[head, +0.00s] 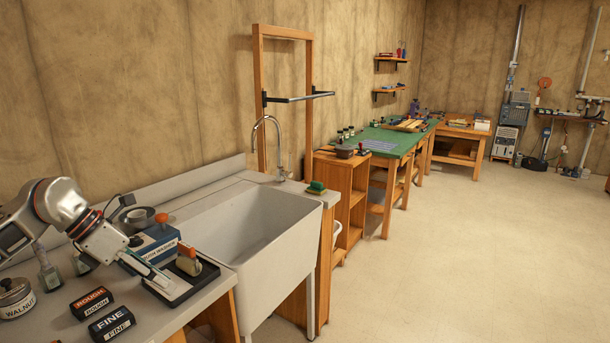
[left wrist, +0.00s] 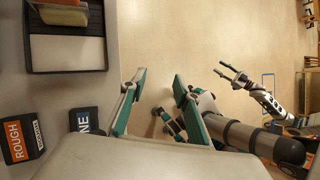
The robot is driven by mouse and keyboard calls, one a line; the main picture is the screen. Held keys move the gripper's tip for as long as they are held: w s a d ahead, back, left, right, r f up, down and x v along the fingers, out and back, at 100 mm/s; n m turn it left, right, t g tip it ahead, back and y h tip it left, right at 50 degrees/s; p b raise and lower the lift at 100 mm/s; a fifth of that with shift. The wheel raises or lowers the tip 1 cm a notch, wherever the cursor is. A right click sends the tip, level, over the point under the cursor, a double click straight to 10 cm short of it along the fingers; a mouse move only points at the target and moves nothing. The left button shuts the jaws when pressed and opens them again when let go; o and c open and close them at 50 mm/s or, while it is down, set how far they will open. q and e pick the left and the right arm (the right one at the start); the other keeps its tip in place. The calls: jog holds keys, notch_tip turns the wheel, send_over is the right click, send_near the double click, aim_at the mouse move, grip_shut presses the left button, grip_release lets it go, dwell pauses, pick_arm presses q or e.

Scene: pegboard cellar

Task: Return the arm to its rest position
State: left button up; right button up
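My left gripper (head: 152,274) reaches in from the left over the counter, by the blue box and the black tray. In the left wrist view its two teal-and-grey fingers (left wrist: 157,78) are apart with only floor showing between them, so it is open and empty. My right arm shows at the right of the left wrist view, away from the counter. Its gripper (left wrist: 229,70) has its dark fingers spread with nothing seen between them. The right arm is not in the head view.
A black tray (head: 205,284) holds an orange-and-cream item (head: 188,263). The ROUGH block (head: 91,303), FINE block (head: 111,324), WALNUT tin (head: 15,297) and blue box (head: 157,241) crowd the counter. A deep sink (head: 262,250) lies right. The floor (head: 480,250) is clear.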

pick_arm(q)
jog(key=s+d+f+n+t+h, duration=0.25)
jog(key=d+n+h, duration=0.3)
jog(key=d, duration=0.65)
jog(key=s+d+f+n+t+h, duration=0.25)
jog(key=d+n+t+h, duration=0.35)
jog(key=d, duration=0.6)
jog(key=s+a+f+n+t+y, duration=0.1)
jog(key=a+f+n+t+y, duration=0.2)
jog(key=f+n+y, duration=0.35)
jog(key=a+f+n+t+y, duration=0.2)
jog(key=a+f+n+y, duration=0.15)
jog(key=f+n, duration=0.6)
jog(key=s+a+f+n+g+y, duration=0.2)
jog(key=s+f+n+g+y, duration=0.3)
jog(key=s+f+n, duration=0.6)
jog(key=s+f, duration=0.4)
jog(key=shift+f+n, duration=0.25)
jog(key=shift+n, duration=0.1)
jog(key=shift+g+y, duration=0.25)
